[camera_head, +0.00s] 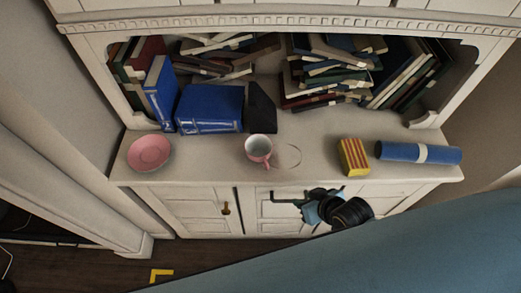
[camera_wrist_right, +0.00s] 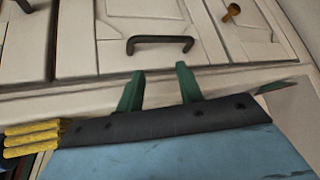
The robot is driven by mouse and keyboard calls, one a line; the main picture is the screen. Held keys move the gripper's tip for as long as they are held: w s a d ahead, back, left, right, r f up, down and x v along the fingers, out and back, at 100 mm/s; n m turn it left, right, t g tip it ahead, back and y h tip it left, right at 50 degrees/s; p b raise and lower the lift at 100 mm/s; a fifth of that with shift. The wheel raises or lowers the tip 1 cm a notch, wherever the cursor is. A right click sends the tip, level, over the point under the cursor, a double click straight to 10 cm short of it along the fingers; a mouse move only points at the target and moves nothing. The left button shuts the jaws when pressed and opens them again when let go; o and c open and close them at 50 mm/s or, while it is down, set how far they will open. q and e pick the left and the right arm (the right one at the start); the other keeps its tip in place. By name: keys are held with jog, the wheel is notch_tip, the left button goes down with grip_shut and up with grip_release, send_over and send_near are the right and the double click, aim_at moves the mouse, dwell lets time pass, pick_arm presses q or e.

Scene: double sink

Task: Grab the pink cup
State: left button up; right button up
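The pink cup (camera_head: 262,157) stands upright on the cabinet's counter, near its middle, in the head view. It is pale inside, and a thin ring-like outline shows just to its right. My right gripper (camera_head: 306,205) is in front of the cabinet, below the counter edge and to the right of the cup, apart from it. In the right wrist view, the two green fingers of this gripper (camera_wrist_right: 158,86) are spread apart with nothing between them. The cup does not show in that view. My left gripper is not in view.
A pink saucer (camera_head: 150,152) lies left of the cup. A red-and-yellow striped box (camera_head: 353,157) and a blue roll (camera_head: 419,153) lie to the right. Books, including a blue one (camera_head: 210,105), fill the shelf behind. A dark handle (camera_wrist_right: 160,41) is on the cabinet front.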

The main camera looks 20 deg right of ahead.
notch_tip(320, 180, up, 8)
jog(key=w+a+t+y, duration=0.1)
jog(key=w+a+t, duration=0.1)
jog(key=t+y, duration=0.2)
jog(key=t, duration=0.1)
send_near(264, 139)
jog(key=shift+w+a+f+m, duration=0.15)
jog(key=shift+w+m, duration=0.15)
jog(key=shift+w, duration=0.55)
jog(key=shift+b+x, duration=0.55)
jog(key=shift+x, duration=2.4)
jog(key=shift+s+a+f, duration=0.1)
jog(key=shift+s+f, duration=0.05)
grip_shut()
